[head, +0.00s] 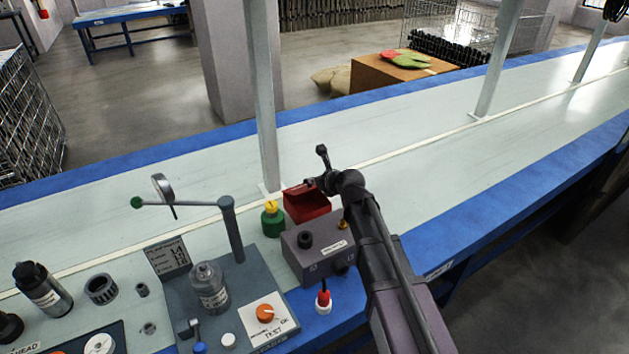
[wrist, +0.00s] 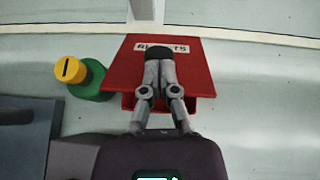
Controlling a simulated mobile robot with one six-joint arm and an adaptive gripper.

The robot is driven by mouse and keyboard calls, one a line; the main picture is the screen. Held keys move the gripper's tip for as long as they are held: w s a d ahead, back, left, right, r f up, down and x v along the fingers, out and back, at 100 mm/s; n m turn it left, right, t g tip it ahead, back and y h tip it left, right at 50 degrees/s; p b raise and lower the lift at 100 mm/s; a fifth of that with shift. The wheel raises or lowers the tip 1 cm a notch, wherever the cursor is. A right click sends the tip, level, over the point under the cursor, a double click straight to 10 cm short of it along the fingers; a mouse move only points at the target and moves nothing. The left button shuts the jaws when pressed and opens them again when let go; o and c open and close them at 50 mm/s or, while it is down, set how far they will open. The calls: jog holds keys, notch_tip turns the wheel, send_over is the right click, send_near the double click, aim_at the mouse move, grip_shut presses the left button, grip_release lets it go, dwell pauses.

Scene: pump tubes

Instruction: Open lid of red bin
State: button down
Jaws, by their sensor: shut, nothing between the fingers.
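The red bin (head: 307,205) stands on the pale bench, behind the grey box with a black knob. In the head view my gripper (head: 312,183) is at the bin's upper right. I cannot tell whether the fingertips touch the lid.
A green container with a yellow top (head: 271,218) stands close to the bin's left. A pale post (head: 264,100) rises just behind it. The grey knob box (head: 318,250) is in front. A test panel with a bottle (head: 208,288) lies left. The bench to the right is clear.

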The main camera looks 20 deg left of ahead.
jog(key=shift+w+a+r+p, duration=0.5)
jog(key=shift+r+p, duration=0.15)
jog(key=shift+w+a+r, duration=0.1)
dwell(0.4)
dwell(1.4)
jog(key=shift+s+d+f, duration=0.25)
jog(key=shift+s+d, duration=0.15)
jog(key=shift+d, duration=0.05)
jog(key=d+f+p+v, duration=0.1)
jog(key=f+p+v, duration=0.1)
jog(key=v, duration=0.9)
jog(key=shift+s+d+p, duration=0.4)
jog(key=shift+s+p, duration=0.25)
